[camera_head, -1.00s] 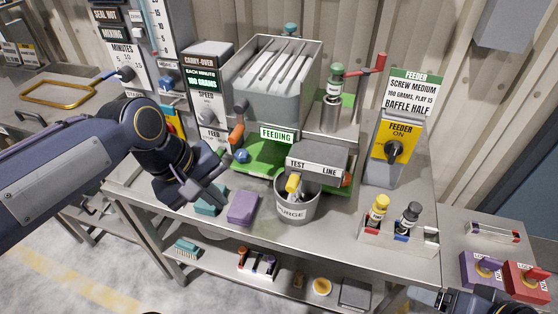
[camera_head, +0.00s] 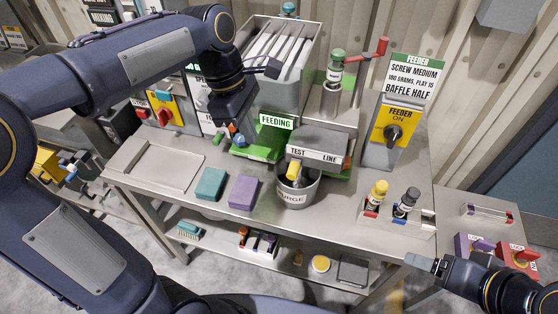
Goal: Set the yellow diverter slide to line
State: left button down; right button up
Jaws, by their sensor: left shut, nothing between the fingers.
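The yellow diverter slide (camera_head: 293,171) sticks out under the grey TEST/LINE block (camera_head: 318,145), below the word TEST. It is over the purge bucket (camera_head: 296,193). My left gripper (camera_head: 242,136) points down in front of the feeder hopper, left of the slide and apart from it. It is shut and empty, close to the blue knob (camera_head: 239,142) at the green tray's left end. It hides part of the carry-over panel behind. My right gripper (camera_head: 420,263) is at the lower right, off the table's front edge; its finger gap is unclear.
The hopper (camera_head: 272,90) stands behind, with a red-handled crank (camera_head: 365,55) at its right. A teal block (camera_head: 210,184) and purple block (camera_head: 243,192) lie on the table. A bottle caddy (camera_head: 397,222) and the feeder switch (camera_head: 394,132) are at right.

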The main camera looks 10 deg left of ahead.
aim_at(294, 169)
pick_arm(q)
jog(key=d+f+p, duration=0.1)
jog(key=d+f, duration=0.5)
jog(key=f, duration=0.2)
jog(key=shift+s, duration=0.15)
jog(key=shift+d+f, duration=0.1)
jog(key=d+p, duration=0.1)
jog(key=d, duration=0.7)
jog(key=shift+s, duration=0.15)
